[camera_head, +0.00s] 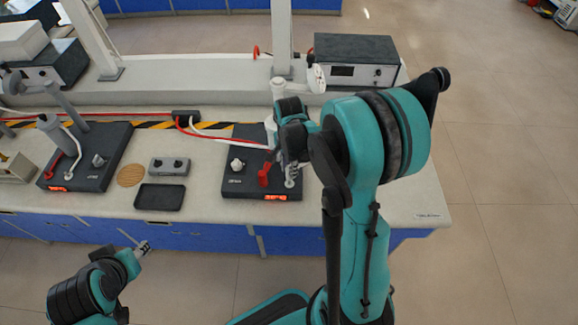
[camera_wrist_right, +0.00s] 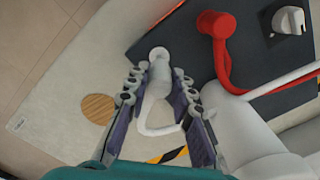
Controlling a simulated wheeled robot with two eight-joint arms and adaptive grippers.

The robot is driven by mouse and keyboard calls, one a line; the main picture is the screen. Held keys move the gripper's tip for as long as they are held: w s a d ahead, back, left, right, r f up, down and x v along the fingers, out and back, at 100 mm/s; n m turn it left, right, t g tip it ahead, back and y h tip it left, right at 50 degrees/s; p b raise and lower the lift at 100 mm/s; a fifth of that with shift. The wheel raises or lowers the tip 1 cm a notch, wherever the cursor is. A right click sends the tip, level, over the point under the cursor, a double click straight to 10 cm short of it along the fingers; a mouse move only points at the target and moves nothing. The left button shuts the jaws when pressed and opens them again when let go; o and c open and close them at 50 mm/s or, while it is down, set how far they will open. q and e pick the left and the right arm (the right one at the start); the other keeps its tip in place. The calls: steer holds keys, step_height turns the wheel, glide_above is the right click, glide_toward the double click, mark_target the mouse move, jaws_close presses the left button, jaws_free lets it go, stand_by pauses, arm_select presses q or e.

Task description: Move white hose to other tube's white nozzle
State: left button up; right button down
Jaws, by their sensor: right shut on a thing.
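My right gripper (camera_head: 290,155) is over the right side of the right black device (camera_head: 234,185). In the right wrist view the right gripper (camera_wrist_right: 161,82) has its two fingers around the white hose (camera_wrist_right: 158,128), which bends in a loop between them. A round white end piece (camera_wrist_right: 158,54) shows at the fingertips; I cannot tell whether it touches anything below. A red hose fitting (camera_wrist_right: 218,24) is beside it on the device. The left device (camera_head: 100,150) has a grey tube (camera_head: 55,132) and its own white hose (camera_head: 76,150). My left gripper (camera_head: 143,248) is in front of the bench, away from both devices.
A power supply (camera_head: 355,60) stands at the back right. Red and white leads run to a small black block (camera_head: 186,116).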

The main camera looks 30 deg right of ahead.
steer(key=shift+f+b, duration=1.55)
steer(key=shift+f, duration=0.2)
stand_by(1.6)
steer(key=c, duration=0.8)
jaws_free()
steer(key=shift+c, duration=0.2)
steer(key=shift+r+p, duration=2.65)
steer(key=shift+r, duration=0.95)
steer(key=shift+a, duration=0.1)
